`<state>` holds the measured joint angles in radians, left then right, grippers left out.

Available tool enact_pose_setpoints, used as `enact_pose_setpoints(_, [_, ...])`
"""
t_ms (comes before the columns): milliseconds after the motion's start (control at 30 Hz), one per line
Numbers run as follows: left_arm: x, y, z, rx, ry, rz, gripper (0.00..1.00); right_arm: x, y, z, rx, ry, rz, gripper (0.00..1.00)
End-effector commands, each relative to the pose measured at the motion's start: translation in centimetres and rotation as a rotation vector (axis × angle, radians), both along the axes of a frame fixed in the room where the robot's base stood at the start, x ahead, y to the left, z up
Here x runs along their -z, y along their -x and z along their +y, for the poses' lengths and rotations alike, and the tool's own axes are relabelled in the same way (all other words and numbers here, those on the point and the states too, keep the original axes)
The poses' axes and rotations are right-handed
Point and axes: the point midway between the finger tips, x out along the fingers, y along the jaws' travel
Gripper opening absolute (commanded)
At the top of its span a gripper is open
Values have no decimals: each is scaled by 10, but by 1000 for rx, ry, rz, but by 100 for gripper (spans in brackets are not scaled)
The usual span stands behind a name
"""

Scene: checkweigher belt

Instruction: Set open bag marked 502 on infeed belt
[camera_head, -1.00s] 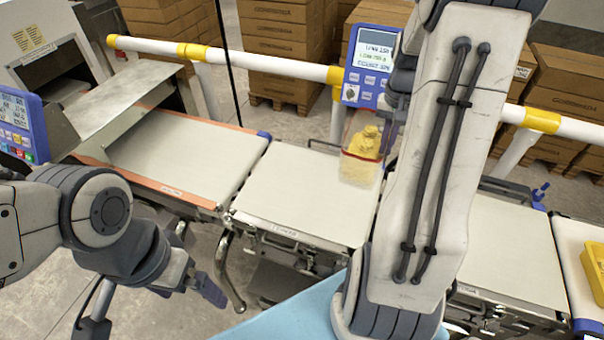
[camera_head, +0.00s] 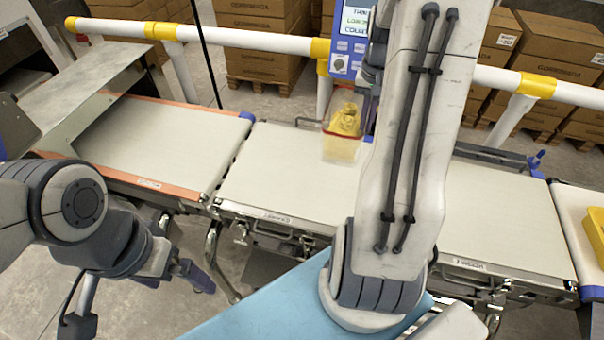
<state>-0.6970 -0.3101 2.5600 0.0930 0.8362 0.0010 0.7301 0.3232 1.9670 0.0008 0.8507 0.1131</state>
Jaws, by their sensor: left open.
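A clear bag (camera_head: 341,145) with yellow pieces inside shows at the far edge of the middle belt section (camera_head: 285,180). Its number cannot be read, and I cannot tell whether it rests on the belt or hangs just above it. My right gripper (camera_head: 368,104) is beside the bag's upper right side, mostly hidden behind my own forearm. Whether its fingers are closed on the bag cannot be seen. My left gripper (camera_head: 140,302) is open and empty, low in front of the belts at the left. A belt section with orange edges (camera_head: 150,184) lies further left and is bare.
A blue display unit (camera_head: 345,64) stands behind the bag by a white and yellow rail (camera_head: 255,40). A bare belt section (camera_head: 500,220) lies to the right, with a yellow tray (camera_head: 594,237) beyond it. A light blue surface (camera_head: 265,312) is in front. Stacked cartons (camera_head: 262,50) stand behind.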

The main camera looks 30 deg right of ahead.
Motion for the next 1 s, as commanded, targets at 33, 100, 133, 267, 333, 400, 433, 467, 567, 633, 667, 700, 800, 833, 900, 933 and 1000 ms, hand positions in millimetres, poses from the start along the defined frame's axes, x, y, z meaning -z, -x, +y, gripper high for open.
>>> enact_pose_setpoints(33, [14,0,0,0,0,0,100,14,0,0,0,1,-1,0])
enact_pose_setpoints(100, [26,0,0,1,0,0,100,26,-1,0,-1,1,-1,0])
enact_pose_setpoints(133, [30,0,0,1,0,0,100,29,-1,0,-1,1,-1,0])
enact_pose_setpoints(267, [45,0,0,1,0,0,100,44,-1,1,-1,1,-1,0])
enact_pose_setpoints(333, [48,0,0,1,0,0,100,47,-1,1,-1,1,-1,0])
enact_pose_setpoints(400, [48,0,0,2,0,0,100,50,-3,3,-3,1,-1,0])
enact_pose_setpoints(433, [47,0,0,2,0,0,100,51,-4,6,-3,0,0,0])
enact_pose_setpoints(467, [46,0,0,2,0,0,100,53,-6,9,-4,-1,1,0])
enact_pose_setpoints(567, [41,0,0,2,0,0,100,62,-14,24,-8,-3,4,0])
enact_pose_setpoints(633, [38,0,0,2,0,0,100,70,-23,36,-9,-2,3,0])
enact_pose_setpoints(667, [37,0,0,2,0,0,100,74,-26,43,-9,-3,4,0])
enact_pose_setpoints(700, [35,0,0,2,0,0,100,80,-31,50,-9,-3,4,0])
enact_pose_setpoints(800, [30,0,0,1,0,0,100,93,-43,69,-9,-2,3,0])
enact_pose_setpoints(833, [29,0,0,1,0,0,100,97,-47,74,-8,-2,3,0])
enact_pose_setpoints(900, [27,0,0,1,0,0,100,105,-53,84,-7,-2,3,0])
enact_pose_setpoints(933, [26,0,0,1,0,0,100,107,-56,88,-6,-2,3,0])
enact_pose_setpoints(1000, [25,0,0,1,0,0,100,113,-60,94,-5,-1,1,0])
